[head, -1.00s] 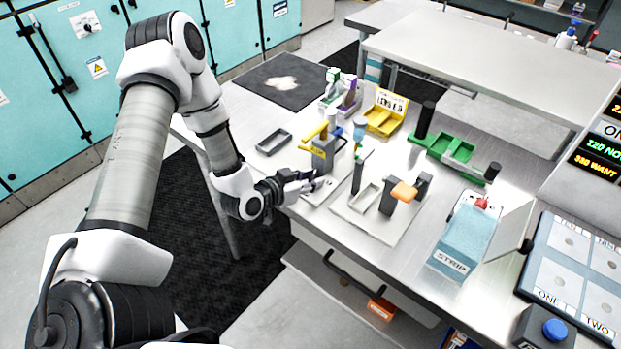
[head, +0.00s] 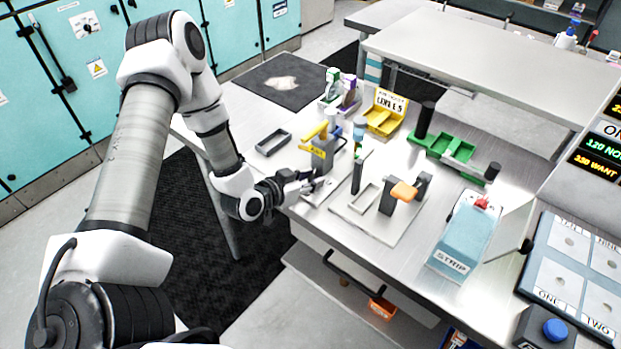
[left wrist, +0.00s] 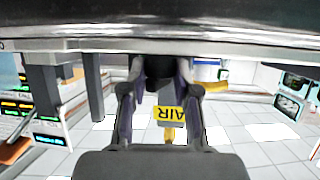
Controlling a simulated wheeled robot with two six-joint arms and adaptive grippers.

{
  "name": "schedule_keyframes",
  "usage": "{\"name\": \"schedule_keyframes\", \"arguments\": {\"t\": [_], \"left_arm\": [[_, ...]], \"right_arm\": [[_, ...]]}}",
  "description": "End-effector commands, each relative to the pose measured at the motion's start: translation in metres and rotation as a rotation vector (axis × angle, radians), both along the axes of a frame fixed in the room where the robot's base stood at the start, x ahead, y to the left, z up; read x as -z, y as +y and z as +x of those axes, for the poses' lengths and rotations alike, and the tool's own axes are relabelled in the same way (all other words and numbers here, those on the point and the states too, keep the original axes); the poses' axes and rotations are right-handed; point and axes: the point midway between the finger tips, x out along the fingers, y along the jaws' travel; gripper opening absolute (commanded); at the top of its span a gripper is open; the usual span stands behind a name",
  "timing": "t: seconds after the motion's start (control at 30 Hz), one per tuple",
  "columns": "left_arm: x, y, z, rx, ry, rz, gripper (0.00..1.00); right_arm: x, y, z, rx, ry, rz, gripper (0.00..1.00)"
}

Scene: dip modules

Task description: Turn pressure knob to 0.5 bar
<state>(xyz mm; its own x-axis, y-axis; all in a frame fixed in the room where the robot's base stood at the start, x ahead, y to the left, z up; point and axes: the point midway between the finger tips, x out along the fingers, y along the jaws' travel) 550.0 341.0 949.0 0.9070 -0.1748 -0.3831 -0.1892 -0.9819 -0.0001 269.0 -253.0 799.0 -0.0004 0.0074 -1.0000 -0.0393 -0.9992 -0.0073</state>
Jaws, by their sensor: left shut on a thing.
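My left gripper (head: 314,184) is at the near side of the grey air unit (head: 322,156), which has a yellow handle and a yellow label. In the left wrist view the two fingers of the left gripper (left wrist: 160,88) are shut on a dark pressure knob (left wrist: 159,70), mostly hidden between them. The yellow AIR label (left wrist: 168,115) shows upside down just beyond the fingers. I cannot read a pressure scale or the knob's setting in either view. My right gripper is in neither view.
Right of the gripper is a pale plate (head: 384,226) with an orange-topped post. An empty grey tray (head: 273,142) lies behind.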

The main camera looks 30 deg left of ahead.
Motion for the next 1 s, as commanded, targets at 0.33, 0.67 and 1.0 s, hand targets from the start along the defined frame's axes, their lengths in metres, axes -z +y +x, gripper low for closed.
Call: {"name": "schedule_keyframes", "arguments": {"t": [0.33, 0.67, 1.0], "left_arm": [[0.0003, 0.0003, -0.0002, -0.001, 0.001, 0.001, 0.00], [0.0004, 0.0003, -0.0002, -0.001, 0.001, 0.001, 0.00], [0.0002, 0.0002, -0.0002, -0.001, 0.001, 0.001, 0.56]], "right_arm": [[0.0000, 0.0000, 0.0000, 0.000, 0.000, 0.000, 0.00], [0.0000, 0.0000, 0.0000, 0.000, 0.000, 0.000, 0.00], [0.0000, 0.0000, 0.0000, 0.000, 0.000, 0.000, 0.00]]}}
